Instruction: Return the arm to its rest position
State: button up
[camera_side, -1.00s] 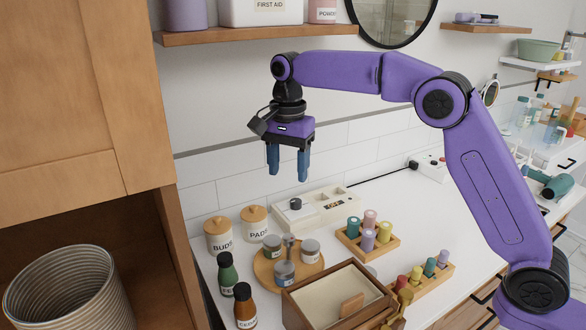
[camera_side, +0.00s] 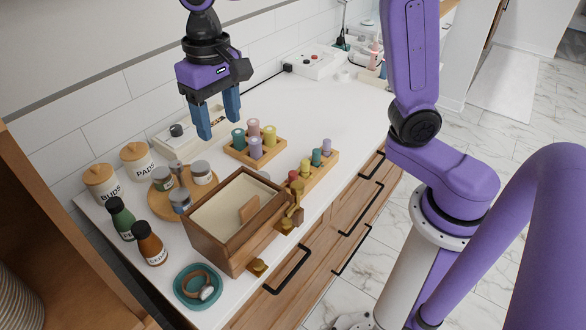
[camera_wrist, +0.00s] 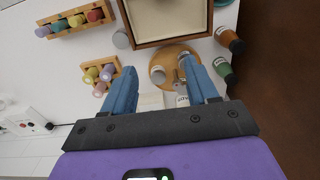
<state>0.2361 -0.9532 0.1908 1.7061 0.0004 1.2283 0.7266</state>
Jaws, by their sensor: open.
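My gripper (camera_side: 217,119) is open and empty, with its two blue fingers pointing down in the air above the back of the white counter (camera_side: 315,106). In the side view it hangs over the area of the white box (camera_side: 205,121) and the wooden holder of coloured pegs (camera_side: 277,150). The wrist view also shows the gripper (camera_wrist: 163,85), with nothing between the fingers. Below the fingers in that view is a round wooden tray (camera_wrist: 172,54) with jars.
A wooden box (camera_side: 202,234) stands at the counter's front edge. Lidded jars (camera_side: 103,184), brown and green bottles (camera_side: 150,243), and a teal dish (camera_side: 181,291) stand at the left. A second peg rack (camera_side: 325,168) is right of the box. The counter's far right stretch is mostly clear.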

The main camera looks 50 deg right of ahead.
jog(key=s+d+f+n, duration=0.3)
jog(key=s+d+n, duration=0.3)
jog(key=s, duration=0.5)
jog(key=s+d+f+n, duration=0.4)
jog(key=s+d+n, duration=0.2)
jog(key=s, duration=0.6)
jog(key=shift+d+n, duration=0.3)
jog(key=shift+d, duration=0.9)
jog(key=shift+w, duration=0.1)
notch_tip(320, 180, up, 7)
jog(key=m, duration=0.6)
send_over(175, 164)
notch_tip(175, 164, down, 17)
jog(key=shift+r, duration=0.15)
